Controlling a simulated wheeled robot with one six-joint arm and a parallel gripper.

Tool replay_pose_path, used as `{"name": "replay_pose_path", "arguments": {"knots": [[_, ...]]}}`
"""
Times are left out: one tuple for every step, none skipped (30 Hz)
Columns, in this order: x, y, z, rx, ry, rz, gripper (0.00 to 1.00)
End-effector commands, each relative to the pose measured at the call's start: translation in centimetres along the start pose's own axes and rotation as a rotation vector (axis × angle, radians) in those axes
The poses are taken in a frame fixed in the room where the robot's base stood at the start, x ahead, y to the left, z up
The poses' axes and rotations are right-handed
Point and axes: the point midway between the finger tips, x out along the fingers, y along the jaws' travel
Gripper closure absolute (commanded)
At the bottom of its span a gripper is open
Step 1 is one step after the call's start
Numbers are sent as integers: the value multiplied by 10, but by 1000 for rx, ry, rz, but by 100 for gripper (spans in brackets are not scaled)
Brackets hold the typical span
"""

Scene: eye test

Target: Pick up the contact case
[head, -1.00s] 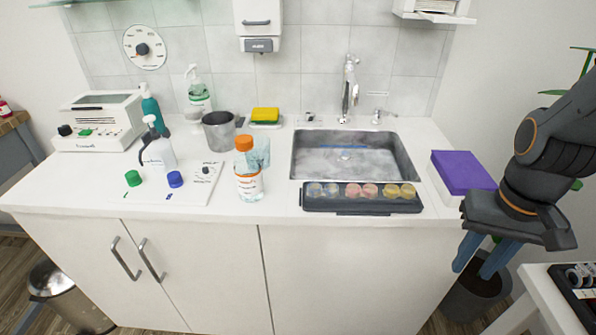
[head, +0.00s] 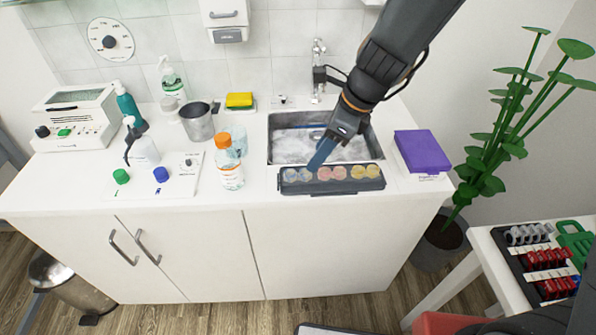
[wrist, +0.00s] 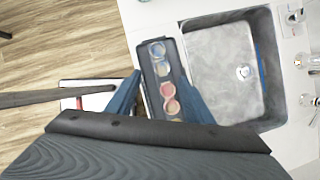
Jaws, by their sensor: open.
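A dark tray (head: 332,188) lies along the counter's front edge, before the sink. It holds three pairs of round lids that look like contact cases: a pale blue pair (head: 291,175), a pink pair (head: 340,173) and a yellow pair (head: 372,171). My gripper (head: 318,160) is above the tray, near the blue and pink pairs, open and empty. In the wrist view its fingers (wrist: 158,88) spread either side of the tray, with the blue lids (wrist: 157,50) and pink lids (wrist: 167,90) between them.
The metal sink (head: 285,150) is right behind the tray. An orange-capped bottle (head: 231,172) stands left of it, and a purple box (head: 422,152) lies to the right. A plant (head: 490,150) and a side table with racks (head: 540,262) are farther right.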

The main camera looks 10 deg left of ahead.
Motion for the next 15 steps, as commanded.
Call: {"name": "replay_pose_path", "arguments": {"knots": [[6,0,0,7,0,3,53],[9,0,0,10,0,3,53],[14,0,0,9,0,3,53],[17,0,0,8,0,3,53],[20,0,-1,9,0,3,53],[23,-1,-1,9,1,2,53],[25,-1,-1,8,1,1,53],[27,-1,0,7,1,1,53],[30,-2,0,8,1,2,53],[34,-2,0,8,1,3,53],[38,-2,0,7,2,3,53],[43,-2,0,7,2,3,53],[47,-3,0,7,3,3,53],[50,-4,1,7,2,3,53],[55,-4,1,7,2,3,53]]}}
